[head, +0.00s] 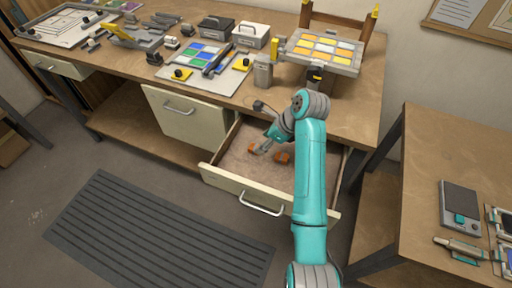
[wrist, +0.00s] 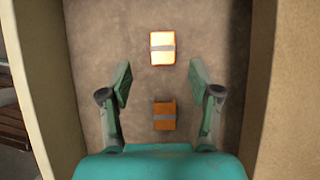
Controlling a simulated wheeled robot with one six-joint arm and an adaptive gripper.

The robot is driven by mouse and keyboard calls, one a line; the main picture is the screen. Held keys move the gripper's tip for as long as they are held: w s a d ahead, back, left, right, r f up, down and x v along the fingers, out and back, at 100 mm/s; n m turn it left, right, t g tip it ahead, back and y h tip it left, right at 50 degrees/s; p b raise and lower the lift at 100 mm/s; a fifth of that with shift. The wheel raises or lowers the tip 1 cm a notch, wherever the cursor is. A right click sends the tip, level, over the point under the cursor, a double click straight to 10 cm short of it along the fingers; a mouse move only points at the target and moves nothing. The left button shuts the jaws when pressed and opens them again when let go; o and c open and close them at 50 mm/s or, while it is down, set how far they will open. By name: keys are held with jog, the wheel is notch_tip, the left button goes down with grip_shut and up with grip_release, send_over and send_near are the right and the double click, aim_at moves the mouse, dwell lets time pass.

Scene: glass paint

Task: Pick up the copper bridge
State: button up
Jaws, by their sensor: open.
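Two copper-orange blocks lie in the open drawer, and either could be the copper bridge. In the wrist view the brighter block (wrist: 162,48) has a grey band across it and lies just beyond the fingertips. My gripper (wrist: 160,84) is open and empty, pointing down into the drawer, and also shows in the head view (head: 264,148). I cannot tell its exact height.
The drawer (head: 233,187) is pulled out below the workbench, its walls close on both sides in the wrist view. The bench (head: 120,55) holds trays, boxes and a rack of coloured panes (head: 322,50). A second table (head: 440,145) stands at right. The drawer floor is otherwise clear.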

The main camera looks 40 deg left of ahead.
aim_at(255, 147)
jog(key=shift+w+x, duration=0.2)
jog(key=shift+x, duration=2.5)
jog(key=shift+a, duration=0.15)
jog(key=shift+r, duration=0.1)
grip_shut()
jog(key=shift+r, duration=0.1)
notch_tip(255, 147, up, 10)
jog(key=shift+r, duration=1.4)
